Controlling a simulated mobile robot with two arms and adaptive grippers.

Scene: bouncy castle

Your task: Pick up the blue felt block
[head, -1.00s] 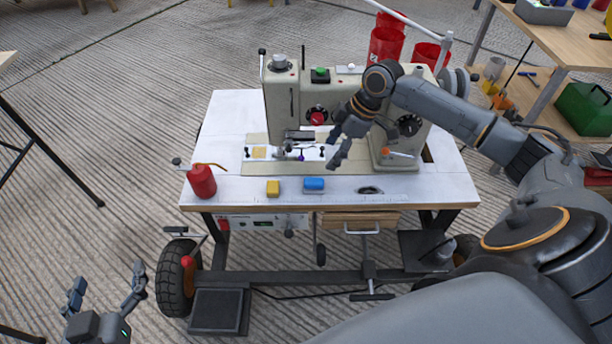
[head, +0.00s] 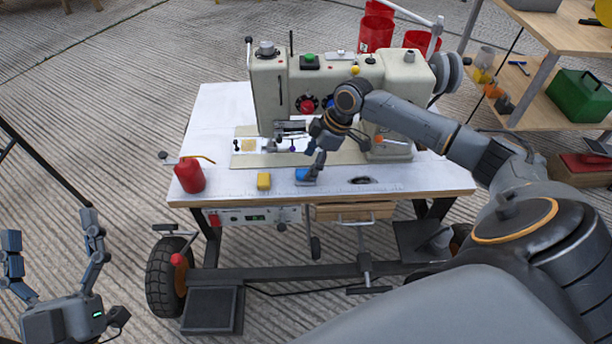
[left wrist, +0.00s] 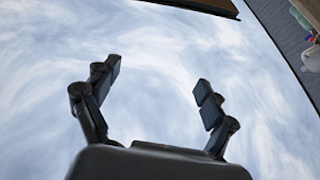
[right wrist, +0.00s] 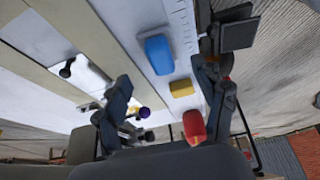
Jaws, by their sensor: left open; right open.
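The blue felt block (head: 301,174) lies on the white sewing table (head: 225,120), near its front edge. It also shows in the right wrist view (right wrist: 159,54), between and beyond the two spread fingers. My right gripper (head: 314,168) is open and empty, just above the block; a finger partly covers the block's right side in the head view. I cannot tell whether it touches. My left gripper (head: 50,232) is open and empty, low at the left, away from the table.
A yellow block (head: 263,181) lies left of the blue one, and a red oil can (head: 189,175) stands further left. The sewing machine (head: 345,85) rises behind. A dark slot-like spot (head: 361,180) is to the right. A shelf with a green toolbox (head: 580,97) is at right.

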